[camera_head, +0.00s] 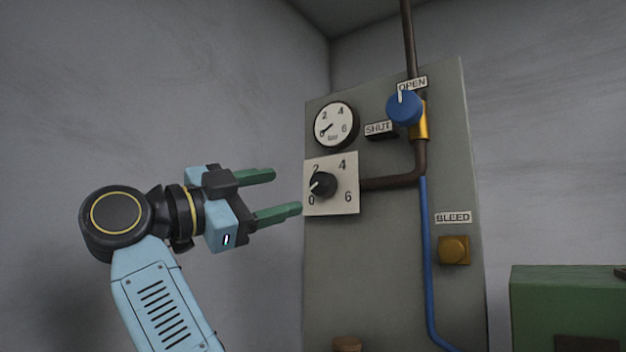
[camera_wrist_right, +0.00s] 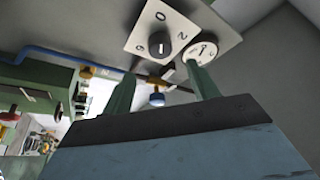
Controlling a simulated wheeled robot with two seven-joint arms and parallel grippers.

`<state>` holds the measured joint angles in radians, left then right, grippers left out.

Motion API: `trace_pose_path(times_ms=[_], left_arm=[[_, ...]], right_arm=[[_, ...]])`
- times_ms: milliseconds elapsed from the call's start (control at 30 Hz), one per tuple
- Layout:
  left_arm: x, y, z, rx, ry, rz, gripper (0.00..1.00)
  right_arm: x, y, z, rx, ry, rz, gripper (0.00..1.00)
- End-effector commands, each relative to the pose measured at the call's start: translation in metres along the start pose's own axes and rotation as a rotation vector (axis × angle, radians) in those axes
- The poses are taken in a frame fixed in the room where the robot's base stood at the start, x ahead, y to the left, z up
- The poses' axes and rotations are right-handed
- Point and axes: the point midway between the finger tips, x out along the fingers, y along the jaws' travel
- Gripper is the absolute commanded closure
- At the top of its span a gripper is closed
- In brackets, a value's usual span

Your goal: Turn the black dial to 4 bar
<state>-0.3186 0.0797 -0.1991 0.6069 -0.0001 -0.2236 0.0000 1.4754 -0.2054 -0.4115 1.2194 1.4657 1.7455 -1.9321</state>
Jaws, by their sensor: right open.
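The black dial (camera_head: 322,185) sits on a white square plate marked 0, 2, 4 and 6. Its white pointer line is toward the lower left, near the 0. The dial also shows in the right wrist view (camera_wrist_right: 161,44), beyond the fingers. The round gauge (camera_head: 336,125) is above the plate, its needle pointing low left near 0. My right gripper (camera_head: 287,192) is open and empty, its green fingers pointing right toward the dial, apart from it in the picture. The fingers also show in the right wrist view (camera_wrist_right: 160,76). My left gripper is in neither view.
A grey panel (camera_head: 375,270) carries everything. A blue knob (camera_head: 404,108) with OPEN and SHUT labels is on the pipe at upper right. A yellow BLEED button (camera_head: 454,250) and a blue hose (camera_head: 424,260) are lower right. A green box (camera_head: 560,300) stands at far right.

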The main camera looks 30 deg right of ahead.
Motion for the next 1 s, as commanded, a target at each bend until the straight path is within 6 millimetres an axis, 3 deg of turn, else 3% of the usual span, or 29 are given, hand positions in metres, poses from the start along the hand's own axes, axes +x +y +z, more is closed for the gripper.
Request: trace_pose_path(times_ms=[133,400,833,1000], left_arm=[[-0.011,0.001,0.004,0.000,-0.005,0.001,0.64],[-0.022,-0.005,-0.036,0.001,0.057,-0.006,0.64],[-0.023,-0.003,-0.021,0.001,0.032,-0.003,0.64],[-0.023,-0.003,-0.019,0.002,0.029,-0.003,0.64]], right_arm=[[0.035,-0.001,-0.002,0.000,0.005,0.002,0.41],[0.075,-0.001,-0.001,0.000,0.003,0.000,0.41],[0.083,0.000,0.000,0.000,0.001,-0.001,0.41],[0.083,0.000,0.000,0.000,0.001,-0.001,0.63]])
